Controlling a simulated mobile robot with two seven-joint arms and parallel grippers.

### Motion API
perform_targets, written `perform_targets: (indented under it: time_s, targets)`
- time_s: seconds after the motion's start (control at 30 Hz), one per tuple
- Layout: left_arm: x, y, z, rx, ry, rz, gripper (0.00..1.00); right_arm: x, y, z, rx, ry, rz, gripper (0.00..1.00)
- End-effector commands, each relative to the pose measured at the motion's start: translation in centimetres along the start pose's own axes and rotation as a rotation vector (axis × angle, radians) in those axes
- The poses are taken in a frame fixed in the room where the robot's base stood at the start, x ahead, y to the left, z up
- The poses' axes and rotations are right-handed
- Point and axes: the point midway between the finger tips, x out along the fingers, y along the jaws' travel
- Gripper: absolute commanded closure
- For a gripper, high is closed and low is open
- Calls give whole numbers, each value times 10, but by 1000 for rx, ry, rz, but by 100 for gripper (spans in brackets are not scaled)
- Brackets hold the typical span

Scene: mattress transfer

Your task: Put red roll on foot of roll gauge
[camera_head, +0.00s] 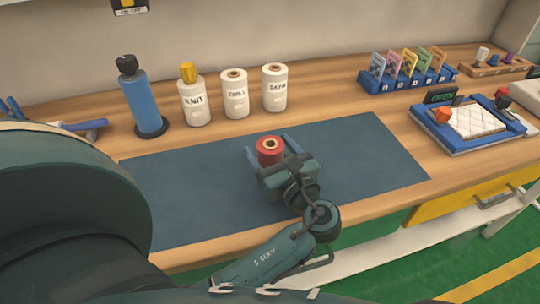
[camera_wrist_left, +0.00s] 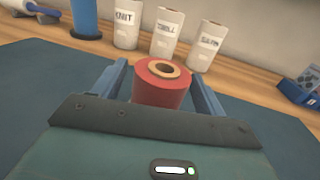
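The red roll (camera_head: 270,150) stands upright on the dark blue mat, with a tan core ring on top. My left gripper (camera_head: 269,152) is around it, with one blue finger on each side. In the left wrist view the red roll (camera_wrist_left: 160,85) sits between the fingers, with a narrow gap showing at each side, so the gripper looks open. A blue upright cylinder with a black top (camera_head: 139,95) stands on a dark round foot at the back left; it may be the roll gauge. My right gripper is out of view.
White rolls labelled KNIT (camera_head: 194,103), TWILL (camera_head: 235,98) and SATIN (camera_head: 275,92) stand behind the mat (camera_head: 370,160). A blue card rack (camera_head: 405,82) and a blue tray with a white quilted pad (camera_head: 473,122) are at the right. Most of the mat is clear.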

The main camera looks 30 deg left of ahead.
Motion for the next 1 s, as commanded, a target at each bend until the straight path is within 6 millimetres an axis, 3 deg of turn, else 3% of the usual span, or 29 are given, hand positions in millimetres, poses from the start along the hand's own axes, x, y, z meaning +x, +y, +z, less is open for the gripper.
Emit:
perform_targets:
  time_s: [0.67,1.0]
  targets:
    - [0,0,1,-2,-1,0,83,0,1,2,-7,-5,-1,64]
    - [6,-1,11,-2,-2,0,83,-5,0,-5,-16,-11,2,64]
